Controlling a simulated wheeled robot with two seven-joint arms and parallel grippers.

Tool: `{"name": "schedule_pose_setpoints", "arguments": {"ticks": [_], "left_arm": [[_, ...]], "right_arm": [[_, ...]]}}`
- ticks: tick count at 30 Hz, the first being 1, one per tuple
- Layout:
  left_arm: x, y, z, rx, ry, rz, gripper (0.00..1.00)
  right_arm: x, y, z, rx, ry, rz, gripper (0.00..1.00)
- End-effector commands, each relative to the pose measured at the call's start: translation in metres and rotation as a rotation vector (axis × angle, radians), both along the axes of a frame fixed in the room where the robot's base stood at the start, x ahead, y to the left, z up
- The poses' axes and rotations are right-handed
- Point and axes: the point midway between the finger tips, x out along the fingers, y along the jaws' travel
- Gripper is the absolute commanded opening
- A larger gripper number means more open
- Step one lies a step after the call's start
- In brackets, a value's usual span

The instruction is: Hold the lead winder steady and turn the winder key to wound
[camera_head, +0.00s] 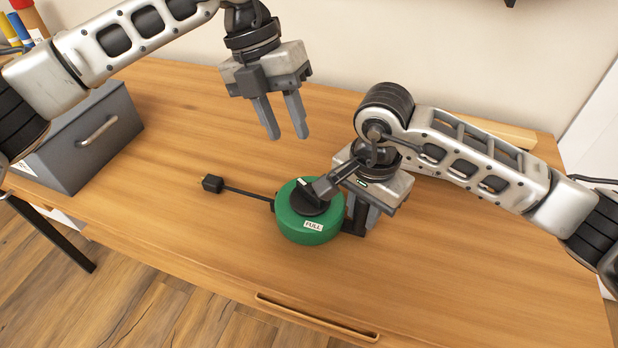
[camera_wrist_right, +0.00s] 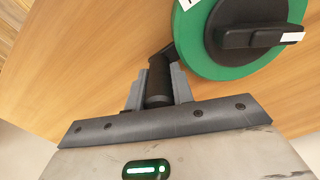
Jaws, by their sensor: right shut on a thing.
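The lead winder (camera_head: 309,234) is a round green drum with a FULL label on its near side. It also shows in the right wrist view (camera_wrist_right: 190,48). The winder key (camera_wrist_right: 262,37) is a black bar on a black disc on top, with a white mark at one end; my right wrist partly covers it in the head view. My right gripper (camera_wrist_right: 158,92) is shut on the winder's black side handle (camera_wrist_right: 159,77). My left gripper (camera_head: 287,136) is open and empty, above the table behind the winder.
A thin black lead (camera_head: 246,193) runs left from the winder to a small black plug (camera_head: 212,184). A grey drawer box (camera_head: 75,140) stands on the left of the wooden table (camera_head: 170,190). The table around the winder is mostly clear.

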Motion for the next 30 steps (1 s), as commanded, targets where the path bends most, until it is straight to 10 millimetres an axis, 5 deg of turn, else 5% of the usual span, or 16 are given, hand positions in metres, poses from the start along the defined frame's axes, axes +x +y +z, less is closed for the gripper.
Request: {"name": "schedule_pose_setpoints", "arguments": {"ticks": [6, 12, 20, 30], "left_arm": [[0.006, -0.003, 0.006, 0.124, 0.212, 0.517, 0.35], [0.008, -0.003, 0.01, 0.224, 0.345, 0.856, 0.35], [0.007, -0.005, 0.005, 0.272, 0.402, 1.005, 0.35], [-0.011, -0.021, -0.051, 0.274, 0.404, 1.004, 0.35]], "right_arm": [[0.0, 0.0, 0.001, 0.002, -0.001, 0.0, 0.0], [0.0, 0.0, 0.001, 0.002, -0.001, 0.0, 0.0], [0.0, 0.0, 0.001, 0.002, -0.002, 0.0, 0.0], [0.0, 0.001, 0.001, 0.002, -0.002, 0.0, 0.0]]}}
